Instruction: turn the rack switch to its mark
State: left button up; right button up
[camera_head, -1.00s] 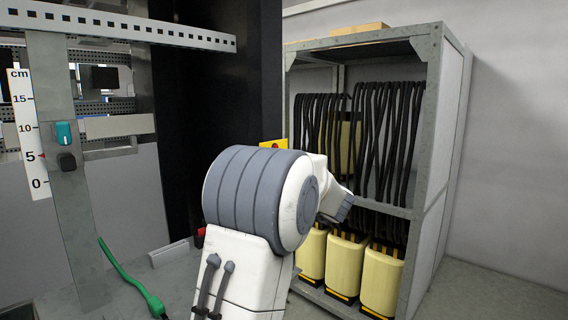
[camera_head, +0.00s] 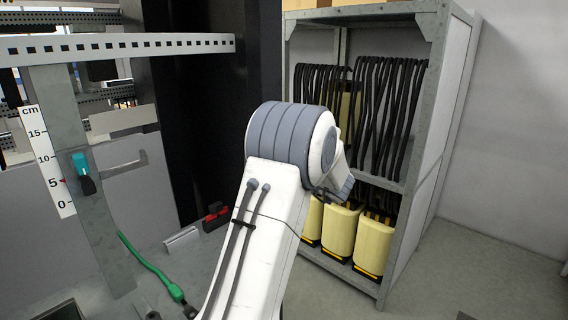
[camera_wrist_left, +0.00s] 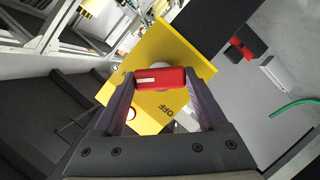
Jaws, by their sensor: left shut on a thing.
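The rack switch shows in the left wrist view as a yellow plate (camera_wrist_left: 183,45) with a red handle (camera_wrist_left: 160,78) in front of it. The plate bears the black word OFF and a small red round mark (camera_wrist_left: 131,112) near its lower left edge. My left gripper (camera_wrist_left: 161,86) is shut on the red handle, one finger at each end. The handle lies nearly level across the picture. In the head view my arm's white and grey links hide the left gripper and the switch. My right gripper is in neither view.
A rack (camera_head: 413,200) with yellow units and black cables stands right of my arm. At left are a post with a cm scale (camera_head: 48,160) and a teal knob (camera_head: 80,163), a green cable (camera_head: 148,265) and a red-and-black part (camera_head: 215,217). Floor at right is clear.

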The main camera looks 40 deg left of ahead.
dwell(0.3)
pick_arm(q)
jog(key=o, duration=1.3)
jog(key=b+v, duration=0.3)
jog(key=v, duration=0.7)
jog(key=shift+d+b, duration=0.25)
jog(key=shift+b, duration=0.05)
jog(key=shift+w+r, duration=0.1)
